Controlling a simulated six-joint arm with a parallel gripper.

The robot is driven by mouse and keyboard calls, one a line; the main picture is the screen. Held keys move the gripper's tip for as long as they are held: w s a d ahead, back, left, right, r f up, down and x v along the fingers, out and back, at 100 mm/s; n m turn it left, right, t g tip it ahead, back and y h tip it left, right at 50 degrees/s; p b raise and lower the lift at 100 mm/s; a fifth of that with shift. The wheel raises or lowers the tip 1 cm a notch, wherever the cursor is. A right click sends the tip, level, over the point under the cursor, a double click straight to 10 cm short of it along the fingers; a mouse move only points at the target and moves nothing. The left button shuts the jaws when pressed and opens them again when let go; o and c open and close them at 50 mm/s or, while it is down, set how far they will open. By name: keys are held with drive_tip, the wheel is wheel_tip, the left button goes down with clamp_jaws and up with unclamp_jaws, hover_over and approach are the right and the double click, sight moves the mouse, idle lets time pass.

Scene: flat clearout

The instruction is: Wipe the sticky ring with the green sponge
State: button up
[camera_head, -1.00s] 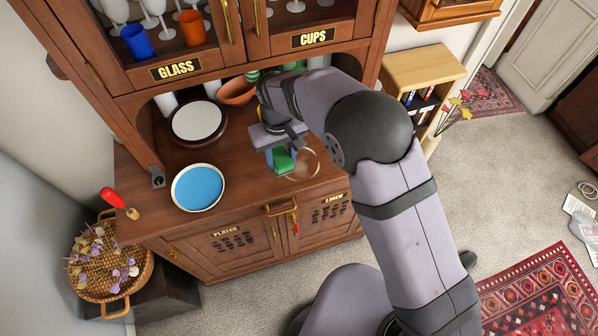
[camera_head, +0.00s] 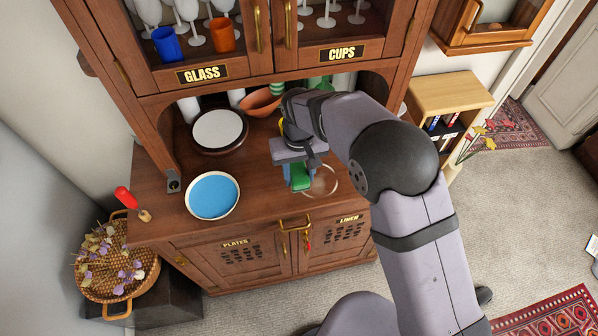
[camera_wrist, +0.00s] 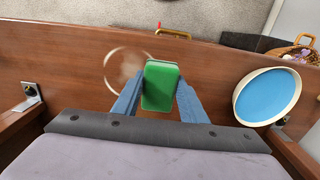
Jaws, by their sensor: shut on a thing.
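The green sponge (camera_wrist: 161,85) is held between the two blue fingers of my gripper (camera_wrist: 160,92), which is shut on it. In the head view the sponge (camera_head: 299,177) is low over the wooden counter, at the left edge of the sticky ring. The sticky ring (camera_head: 321,181) is a pale, thin circle near the counter's front edge. In the wrist view the ring (camera_wrist: 109,67) is left of the sponge, and the sponge overlaps its right side. I cannot tell whether the sponge touches the counter.
A blue-topped round dish (camera_head: 213,195) stands left on the counter (camera_head: 255,215). A white plate stack (camera_head: 219,130) and a terracotta bowl (camera_head: 264,102) are behind. The hutch frame (camera_head: 150,120) rises around the counter's back. A red-handled tool (camera_head: 128,199) lies at the left corner.

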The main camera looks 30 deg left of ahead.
sight(332, 174)
wheel_tip(332, 174, down, 4)
drive_tip(key=b, duration=0.2)
drive_tip(key=shift+f+b, duration=0.25)
drive_tip(key=shift+b, duration=0.1)
drive_tip(key=shift+w+d+f, duration=0.15)
drive_tip(key=shift+c, duration=0.5)
drive_tip(key=shift+w+d+f, duration=0.1)
drive_tip(key=shift+w+d, duration=0.7)
drive_tip(key=shift+d, duration=0.1)
drive_tip(key=shift+w+d, duration=2.8)
drive_tip(key=shift+w, duration=0.1)
drive_tip(key=shift+w+a, duration=0.55)
drive_tip(key=shift+a, duration=0.1)
drive_tip(key=shift+s+a+b, duration=0.6)
drive_tip(key=shift+s+a, duration=3.15)
drive_tip(key=shift+w+a, duration=0.35)
drive_tip(key=shift+a, duration=0.15)
drive_tip(key=shift+w+p, duration=0.3)
drive_tip(key=shift+w, duration=0.35)
drive_tip(key=shift+w+d, duration=3.4)
drive_tip(key=shift+d, duration=0.2)
wheel_tip(332, 174, up, 3)
drive_tip(key=shift+w+f+p, duration=0.1)
drive_tip(key=shift+p, duration=0.8)
drive_tip(key=shift+r+p, duration=0.55)
drive_tip(key=shift+r, duration=0.15)
drive_tip(key=shift+r+p, duration=1.4)
drive_tip(key=shift+r, duration=0.6)
